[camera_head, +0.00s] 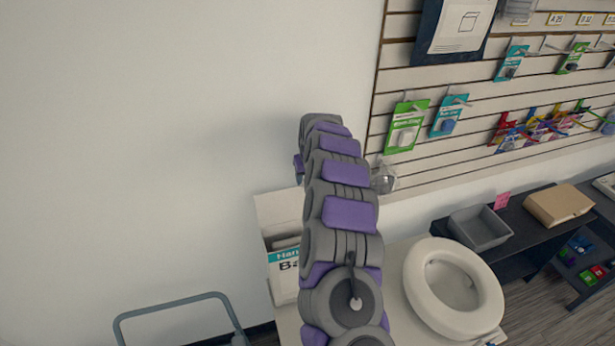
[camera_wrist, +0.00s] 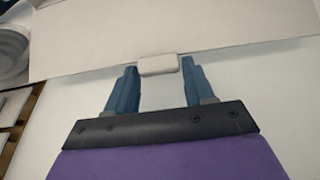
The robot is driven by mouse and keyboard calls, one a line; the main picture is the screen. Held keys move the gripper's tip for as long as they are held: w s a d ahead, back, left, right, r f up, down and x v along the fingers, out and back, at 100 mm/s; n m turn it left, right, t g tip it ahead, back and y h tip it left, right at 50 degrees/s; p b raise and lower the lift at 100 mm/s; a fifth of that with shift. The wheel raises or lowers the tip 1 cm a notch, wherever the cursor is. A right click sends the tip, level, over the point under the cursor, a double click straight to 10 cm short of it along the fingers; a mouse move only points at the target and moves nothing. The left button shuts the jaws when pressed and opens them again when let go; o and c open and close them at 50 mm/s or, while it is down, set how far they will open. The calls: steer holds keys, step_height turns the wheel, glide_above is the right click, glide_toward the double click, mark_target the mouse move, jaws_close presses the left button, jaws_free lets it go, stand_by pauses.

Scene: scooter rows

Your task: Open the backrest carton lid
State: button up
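The white backrest carton (camera_head: 284,287) stands against the wall, left of my arm in the head view. It has a teal label band, and my arm hides its right side. Its lid (camera_head: 277,208) stands raised at the back, and the dark inside shows below it. In the wrist view the lid (camera_wrist: 180,28) is a broad pale panel across the top. A small white tab (camera_wrist: 158,65) sticks out from its edge. The arm hides most of the gripper in the head view.
A white ring-shaped seat (camera_head: 493,290) lies on the table right of my arm. A grey bin (camera_head: 480,229) and a brown box (camera_head: 558,204) are on the dark shelf farther right. A slatted wall with hanging packs is behind. A grey-blue rail (camera_head: 170,303) stands at lower left.

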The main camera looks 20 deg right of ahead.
steer(key=shift+o, duration=1.3)
steer(key=shift+w+f, duration=0.1)
steer(key=shift+w+a, duration=0.1)
steer(key=b+v, duration=0.2)
steer(key=v, duration=1.5)
steer(key=shift+a, duration=0.1)
steer(key=s+a+f+g+b, duration=0.1)
steer(key=s+a+f+b, duration=0.15)
steer(key=s, duration=0.55)
steer(key=s+a+f+n+g+b, duration=0.1)
steer(key=s+a+b, duration=0.2)
steer(key=s, duration=0.4)
steer(key=s+a+f+b, duration=0.1)
steer(key=s+a+b, duration=0.2)
steer(key=s, duration=0.5)
steer(key=s+f+g+b, duration=0.1)
steer(key=s+f, duration=0.4)
steer(key=s, duration=0.5)
steer(key=s+f+m+g+b, duration=0.1)
steer(key=s+f+b, duration=0.3)
steer(key=s, duration=0.5)
steer(key=s+f+g+b, duration=0.1)
steer(key=s+f+b, duration=0.2)
steer(key=s+f, duration=0.3)
steer(key=s, duration=0.4)
steer(key=shift+s+d+f, duration=0.3)
steer(key=shift+s+d, duration=0.05)
